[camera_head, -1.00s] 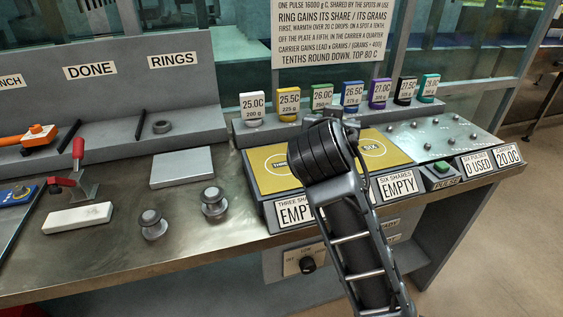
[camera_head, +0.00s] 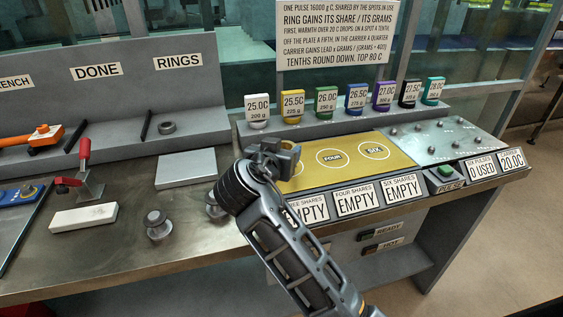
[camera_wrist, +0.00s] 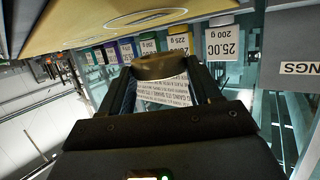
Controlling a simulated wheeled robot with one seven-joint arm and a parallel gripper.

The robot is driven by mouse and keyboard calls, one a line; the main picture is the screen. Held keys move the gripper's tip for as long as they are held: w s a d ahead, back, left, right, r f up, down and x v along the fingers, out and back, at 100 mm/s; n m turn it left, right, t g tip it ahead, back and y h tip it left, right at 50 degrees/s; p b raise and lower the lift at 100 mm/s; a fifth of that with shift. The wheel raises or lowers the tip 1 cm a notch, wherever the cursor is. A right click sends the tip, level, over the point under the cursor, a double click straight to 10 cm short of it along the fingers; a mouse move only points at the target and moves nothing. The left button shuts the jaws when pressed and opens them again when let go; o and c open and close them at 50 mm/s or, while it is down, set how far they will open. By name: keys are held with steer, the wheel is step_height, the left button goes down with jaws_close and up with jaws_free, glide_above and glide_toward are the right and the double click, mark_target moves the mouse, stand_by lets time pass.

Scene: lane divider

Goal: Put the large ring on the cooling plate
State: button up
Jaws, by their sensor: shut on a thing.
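My gripper (camera_head: 277,152) is above the left part of the yellow plate, left of the FOUR circle. In the wrist view, its fingers (camera_wrist: 162,80) are shut on a dark, curved, brownish-grey piece (camera_wrist: 160,66), which looks like a ring seen edge-on. Its full shape and size are hidden. A smaller-looking grey ring (camera_head: 167,127) lies on the shelf under the RINGS label. A bare light-grey flat slab (camera_head: 187,169) lies on the bench to the left of my gripper. I cannot tell for certain whether this slab is the cooling plate.
The yellow plate (camera_head: 400,160) has FOUR and SIX circles and EMPTY signs in front. A studded silver plate (camera_head: 440,141) is at right, by the green button (camera_head: 445,171). Several coloured weight-and-temperature tags line the back. A grey knob (camera_head: 157,226) and red-handled clamp (camera_head: 82,170) stand at left.

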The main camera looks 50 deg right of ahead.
steer(key=shift+f, duration=1.65)
steer(key=shift+f, duration=0.15)
steer(key=shift+f, duration=0.1)
steer(key=o, duration=1.2)
steer(key=shift+c, duration=0.2)
steer(key=shift+p, duration=0.4)
